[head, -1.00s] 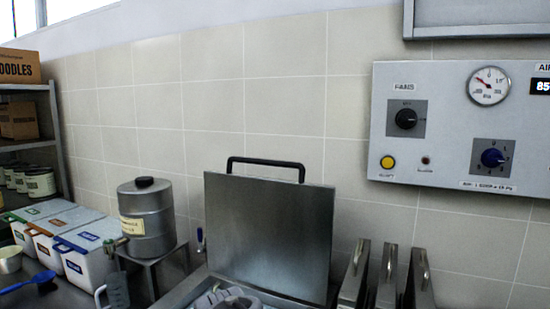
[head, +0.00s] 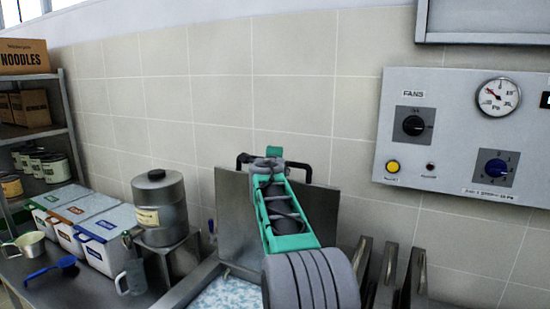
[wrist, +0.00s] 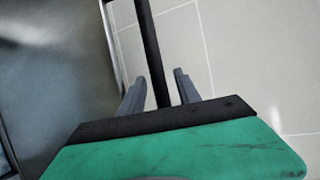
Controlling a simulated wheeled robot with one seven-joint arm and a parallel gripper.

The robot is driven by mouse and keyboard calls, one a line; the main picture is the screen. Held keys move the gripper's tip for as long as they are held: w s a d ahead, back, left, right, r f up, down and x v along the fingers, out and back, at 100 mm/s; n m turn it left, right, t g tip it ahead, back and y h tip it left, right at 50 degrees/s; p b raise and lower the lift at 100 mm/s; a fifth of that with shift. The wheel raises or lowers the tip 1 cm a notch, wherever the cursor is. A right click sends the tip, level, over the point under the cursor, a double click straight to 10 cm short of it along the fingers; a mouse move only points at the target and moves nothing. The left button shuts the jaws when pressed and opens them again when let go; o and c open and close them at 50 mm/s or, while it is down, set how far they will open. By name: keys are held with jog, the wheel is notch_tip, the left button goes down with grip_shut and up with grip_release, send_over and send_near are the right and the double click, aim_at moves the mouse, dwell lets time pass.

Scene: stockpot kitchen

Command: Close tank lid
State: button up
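The tank lid (head: 232,215) is a flat steel plate standing upright, open, at the back of the tank (head: 190,284). Its black bar handle (head: 243,157) runs along the top edge. Pale, rippled water shows in the tank. My gripper (head: 270,160) is at the handle, and my arm hides the lid's right middle part. In the wrist view the handle (wrist: 150,45) passes between the two grey fingers of my gripper (wrist: 157,82). The fingers are apart, with a gap visible beside the bar. The lid's face (wrist: 60,70) fills the left of that view.
A metal canister (head: 160,205) on a stand and several lidded white bins (head: 105,245) are at left. A jug (head: 132,277) stands in front of the canister. Upright steel pieces with handles (head: 385,275) stand right of the tank. A control panel (head: 450,140) is on the wall.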

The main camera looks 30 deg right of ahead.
jog(key=shift+w+d, duration=0.1)
jog(key=shift+w, duration=0.05)
grip_shut()
dwell(0.4)
jog(key=shift+f, duration=0.1)
dwell(0.9)
